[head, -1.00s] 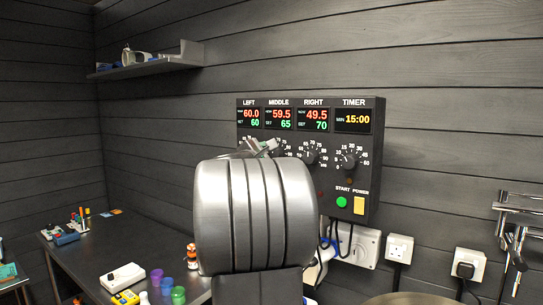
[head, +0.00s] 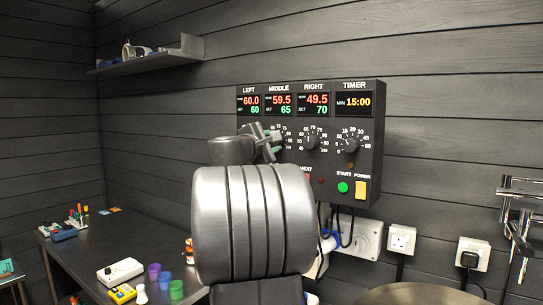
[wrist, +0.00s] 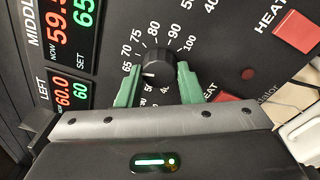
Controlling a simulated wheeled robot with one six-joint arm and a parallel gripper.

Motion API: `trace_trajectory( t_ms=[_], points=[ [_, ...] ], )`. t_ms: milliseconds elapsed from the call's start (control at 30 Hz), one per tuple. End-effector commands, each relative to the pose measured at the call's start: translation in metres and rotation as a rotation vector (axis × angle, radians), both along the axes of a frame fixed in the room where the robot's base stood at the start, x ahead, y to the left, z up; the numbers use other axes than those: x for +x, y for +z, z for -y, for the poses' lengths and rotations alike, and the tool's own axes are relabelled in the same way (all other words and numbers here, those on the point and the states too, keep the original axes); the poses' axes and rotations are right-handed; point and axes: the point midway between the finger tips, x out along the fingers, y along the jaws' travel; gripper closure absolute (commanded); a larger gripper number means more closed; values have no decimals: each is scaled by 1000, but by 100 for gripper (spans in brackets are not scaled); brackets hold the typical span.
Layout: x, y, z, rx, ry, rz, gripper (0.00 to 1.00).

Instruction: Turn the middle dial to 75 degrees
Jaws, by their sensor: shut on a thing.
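The middle dial (wrist: 158,68) is a round black knob with a small white mark, on a scale of white numbers. In the wrist view the green fingers of my gripper (wrist: 160,75) stand on either side of it, shut on it. The middle display (wrist: 71,38) reads SET 65; in the head view the same display (head: 279,104) shows NOW 59.5 over SET 65. In the head view my gripper (head: 273,143) is at the panel below that display, and its fingers and arm hide the middle dial.
The black control panel (head: 378,125) also carries the right dial (head: 310,141), the timer dial (head: 349,144), a green start button (head: 343,187) and a yellow power switch (head: 361,188). A red heat switch (wrist: 297,32) is right of the middle dial. Sockets and cables are below.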

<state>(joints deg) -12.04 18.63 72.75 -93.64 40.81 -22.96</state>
Motion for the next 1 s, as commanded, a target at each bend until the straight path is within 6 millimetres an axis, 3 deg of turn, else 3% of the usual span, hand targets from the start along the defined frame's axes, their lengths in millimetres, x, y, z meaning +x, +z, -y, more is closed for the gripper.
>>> trace_trajectory(
  t_ms=[33, 600, 1000],
  points=[
    [0, -9, -1, 33, 1, 25, 90],
    [1, -6, -1, 456, 0, 305, 90],
    [1, -2, -1, 624, -1, 416, 90]
  ],
)
